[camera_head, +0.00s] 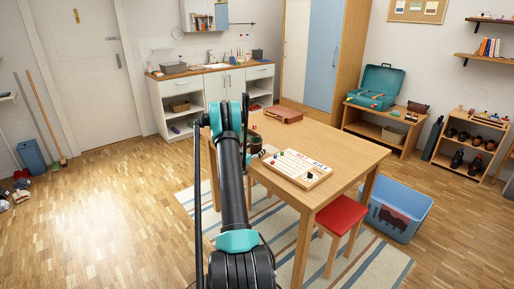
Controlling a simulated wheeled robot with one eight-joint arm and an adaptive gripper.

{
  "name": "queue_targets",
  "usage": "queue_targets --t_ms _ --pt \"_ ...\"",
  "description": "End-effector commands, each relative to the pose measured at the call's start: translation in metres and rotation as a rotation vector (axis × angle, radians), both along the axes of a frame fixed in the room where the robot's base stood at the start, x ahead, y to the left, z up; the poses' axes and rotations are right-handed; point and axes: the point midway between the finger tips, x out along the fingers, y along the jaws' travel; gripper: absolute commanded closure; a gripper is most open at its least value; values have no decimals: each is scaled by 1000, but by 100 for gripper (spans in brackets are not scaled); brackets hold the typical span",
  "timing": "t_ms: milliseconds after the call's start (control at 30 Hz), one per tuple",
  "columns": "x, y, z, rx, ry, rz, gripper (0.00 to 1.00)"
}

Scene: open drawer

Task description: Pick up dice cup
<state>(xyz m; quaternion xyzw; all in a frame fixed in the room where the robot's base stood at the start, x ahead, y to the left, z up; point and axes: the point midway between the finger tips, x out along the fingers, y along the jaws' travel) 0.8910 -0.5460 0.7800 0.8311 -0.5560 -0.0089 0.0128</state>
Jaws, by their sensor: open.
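A small dark cup-like thing with a reddish-brown rim, which looks like the dice cup (256,144), stands on the wooden table (345,158), just right of my raised arm. My gripper (265,153) shows as small dark parts beside the cup, partly hidden behind my own arm. It is open, and nothing is seen held in it. Whether its fingers stand around the cup or only beside it is too small to tell.
A white game board (297,168) with small pieces lies on the table's near part. A flat brown case (283,116) lies at its far edge. A red stool (342,214) and a blue crate (398,208) stand at the right. Open floor lies left.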

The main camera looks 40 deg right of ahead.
Motion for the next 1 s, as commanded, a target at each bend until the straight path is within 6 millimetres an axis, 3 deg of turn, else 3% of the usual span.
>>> queue_targets --t_ms 200,633,1000 --pt "0 0 0 0 0 1 19" --pt "0 0 0 0 0 1 72" --pt "0 0 4 0 0 1 74"
